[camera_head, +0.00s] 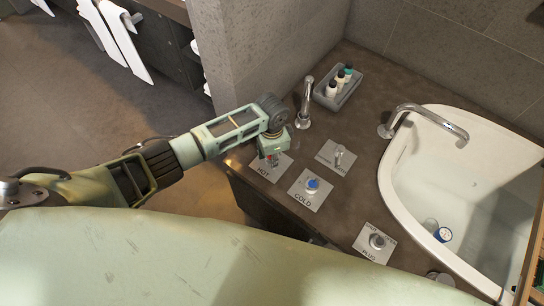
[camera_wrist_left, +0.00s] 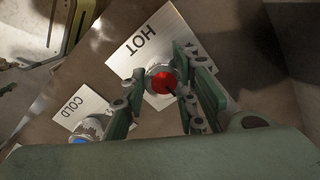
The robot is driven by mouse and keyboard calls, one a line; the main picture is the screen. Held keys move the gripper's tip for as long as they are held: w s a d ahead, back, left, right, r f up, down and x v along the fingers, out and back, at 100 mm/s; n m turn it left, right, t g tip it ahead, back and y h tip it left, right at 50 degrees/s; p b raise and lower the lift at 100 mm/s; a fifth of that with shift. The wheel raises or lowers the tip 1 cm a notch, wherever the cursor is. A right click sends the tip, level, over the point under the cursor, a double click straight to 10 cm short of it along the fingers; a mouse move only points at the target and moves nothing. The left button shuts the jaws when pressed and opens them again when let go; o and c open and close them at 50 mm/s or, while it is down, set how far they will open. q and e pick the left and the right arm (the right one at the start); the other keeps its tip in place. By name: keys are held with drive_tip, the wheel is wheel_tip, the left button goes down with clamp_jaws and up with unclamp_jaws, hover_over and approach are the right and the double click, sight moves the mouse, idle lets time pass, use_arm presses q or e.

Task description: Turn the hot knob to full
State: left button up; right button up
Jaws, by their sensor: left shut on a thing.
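The hot knob has a red top and a metal rim, and sits on a plate marked HOT (camera_head: 262,171). In the left wrist view the hot knob (camera_wrist_left: 161,80) shows between the two fingers of my left gripper (camera_wrist_left: 160,92). In the head view my left gripper (camera_head: 270,156) comes down over the HOT plate and hides most of the knob. The gripper is shut on the knob. My right gripper is not in view.
The blue-topped cold knob (camera_head: 312,184) stands close to the right of the hot one. A chrome lever (camera_head: 339,158), a plug knob (camera_head: 377,241) and a chrome spout (camera_head: 305,103) are also on the counter. A tray (camera_head: 352,92) of small bottles and a white basin (camera_head: 400,160) lie beyond.

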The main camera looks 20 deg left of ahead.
use_arm(q)
drive_tip(key=shift+s+d, duration=0.15)
drive_tip(key=shift+s, duration=0.1)
drive_tip(key=shift+c, duration=0.8)
drive_tip(key=n+p, duration=0.2)
drive_tip(key=shift+d+r+n, duration=0.1)
drive_tip(key=shift+d+n, duration=0.05)
drive_tip(key=shift+n, duration=0.15)
drive_tip(key=n+p, duration=0.2)
drive_tip(key=shift+d+n, duration=0.15)
drive_tip(key=shift+n, duration=0.15)
drive_tip(key=n+p, duration=0.1)
drive_tip(key=n, duration=0.1)
drive_tip(key=shift+n+p, duration=0.4)
drive_tip(key=n+p, duration=0.2)
drive_tip(key=n, duration=0.3)
drive_tip(key=shift+w, duration=0.15)
drive_tip(key=shift+w+n+p, duration=0.15)
drive_tip(key=shift+n+p, duration=0.05)
drive_tip(key=shift+n, duration=1.05)
drive_tip(key=shift+w+n+p, duration=0.1)
drive_tip(key=shift+n+p, duration=0.05)
drive_tip(key=shift+n, duration=1.1)
drive_tip(key=shift+w, duration=0.1)
